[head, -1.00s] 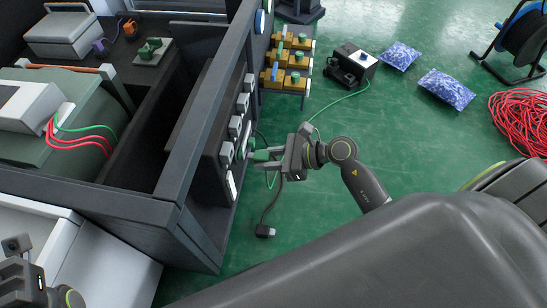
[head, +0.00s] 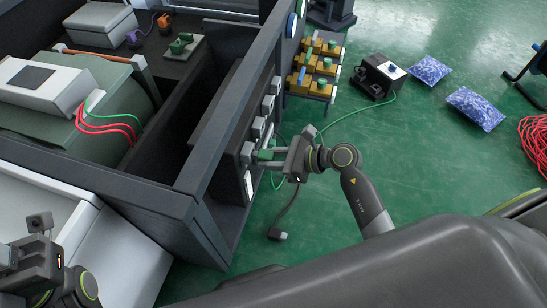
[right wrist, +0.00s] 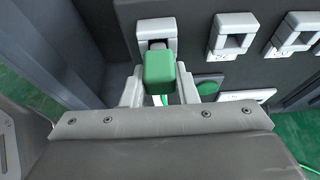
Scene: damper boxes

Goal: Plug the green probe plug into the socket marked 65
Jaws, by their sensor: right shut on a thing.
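My right gripper (head: 271,157) is shut on the green probe plug (right wrist: 160,70), in front of a dark panel (right wrist: 185,40). In the right wrist view the plug lines up with a grey socket (right wrist: 157,25) and its far end is at that socket's opening. How far it is inserted cannot be told. More grey sockets (right wrist: 233,24) sit to the right with small labels. The numbers are too small to read, so which socket is 65 is unclear. My left gripper (head: 20,256) is at the lower left; its jaws are unclear.
A green cable loops from the plug to a black box (head: 380,76) on the floor. The dark bench frame (head: 222,95) stands left of my right gripper.

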